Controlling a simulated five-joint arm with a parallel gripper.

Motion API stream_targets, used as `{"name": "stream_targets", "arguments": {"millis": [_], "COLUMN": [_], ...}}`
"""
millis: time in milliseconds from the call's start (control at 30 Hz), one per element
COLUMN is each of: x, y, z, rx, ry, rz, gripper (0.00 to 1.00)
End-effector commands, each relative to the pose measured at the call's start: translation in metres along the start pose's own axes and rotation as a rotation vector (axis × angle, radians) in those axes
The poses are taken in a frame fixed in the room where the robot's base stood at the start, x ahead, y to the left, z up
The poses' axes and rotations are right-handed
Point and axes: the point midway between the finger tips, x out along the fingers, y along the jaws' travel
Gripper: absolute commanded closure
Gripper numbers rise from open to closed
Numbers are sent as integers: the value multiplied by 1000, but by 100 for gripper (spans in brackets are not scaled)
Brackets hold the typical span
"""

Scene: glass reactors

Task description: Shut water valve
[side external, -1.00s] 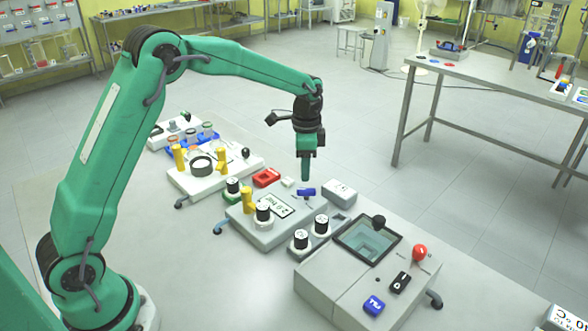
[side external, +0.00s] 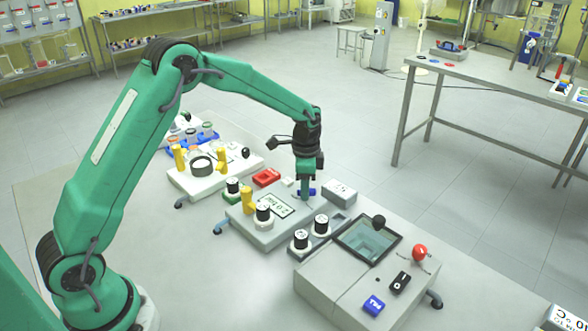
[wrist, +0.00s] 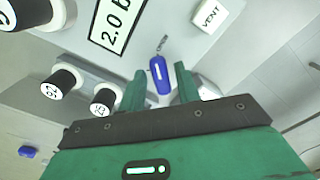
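The valve is a small blue handle (wrist: 159,78) with a white stripe, on the grey unit with the 2.0 bar display (wrist: 112,23). In the side view the handle (side external: 314,192) is partly hidden behind my fingers. My gripper (wrist: 160,70) is open, with one green finger on each side of the handle. Gaps show between the fingers and the handle in the wrist view. In the side view my gripper (side external: 304,196) points straight down at the handle. I cannot tell whether the fingertips reach its full height.
A white VENT block (wrist: 209,15) stands close to the handle; it also shows in the side view (side external: 339,192). Black-topped knobs (side external: 264,212) and a red block (side external: 266,177) are nearby. A box with a glass window (side external: 368,242) stands to the right.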

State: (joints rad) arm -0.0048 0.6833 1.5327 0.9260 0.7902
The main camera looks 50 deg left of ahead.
Motion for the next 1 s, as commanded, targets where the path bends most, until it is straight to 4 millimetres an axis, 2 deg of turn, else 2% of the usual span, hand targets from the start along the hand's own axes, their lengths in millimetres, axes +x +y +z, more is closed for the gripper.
{"name": "stream_targets", "arguments": {"millis": [33, 133, 167, 633, 1000], "x": [0, 0, 0, -1, -1], "y": [0, 0, 0, 0, 2], "z": [0, 0, 0, 0, -1], "rx": [0, 0, 0, -64, -311], "ry": [0, 0, 0, 0, 1], "rz": [0, 0, 0, 0, -1], "gripper": [78, 97, 100, 100, 100]}}
